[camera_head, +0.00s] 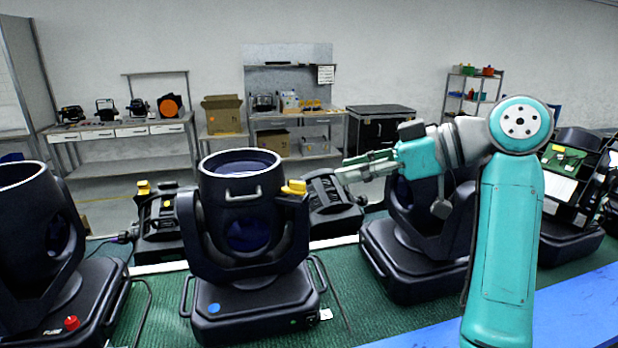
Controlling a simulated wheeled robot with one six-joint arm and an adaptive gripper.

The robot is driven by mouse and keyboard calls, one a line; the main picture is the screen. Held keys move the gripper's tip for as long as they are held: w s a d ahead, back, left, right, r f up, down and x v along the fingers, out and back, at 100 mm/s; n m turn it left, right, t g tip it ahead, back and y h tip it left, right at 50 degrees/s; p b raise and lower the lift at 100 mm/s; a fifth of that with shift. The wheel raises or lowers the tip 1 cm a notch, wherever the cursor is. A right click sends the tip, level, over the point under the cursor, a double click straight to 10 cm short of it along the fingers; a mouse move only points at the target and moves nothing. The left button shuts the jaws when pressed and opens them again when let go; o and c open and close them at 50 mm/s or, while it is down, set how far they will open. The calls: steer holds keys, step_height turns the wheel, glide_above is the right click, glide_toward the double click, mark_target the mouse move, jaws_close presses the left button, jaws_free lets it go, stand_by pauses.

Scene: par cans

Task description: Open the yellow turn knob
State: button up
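A yellow turn knob (294,187) sits on the upper right side of the yoke of a black par can (243,215) in the middle of the view. The can stands upright on its base on the green mat. My gripper (341,169) is to the right of the knob and a little higher in the picture, with its fingers pointing left towards it. It appears apart from the knob, with a visible gap between them. The fingers are seen from the side, so I cannot tell whether they are open or shut. Nothing visible is held.
Another black par can (25,215) stands at the left edge, and another (415,255) stands behind my arm. A fixture with a yellow knob (143,187) sits behind on the left. The green mat (350,318) is clear in front, beside a blue strip (575,315). Shelves stand at the back wall.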

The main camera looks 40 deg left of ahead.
mark_target(303, 183)
steer(key=x, duration=0.8)
steer(key=shift+a+f, duration=0.3)
jaws_close()
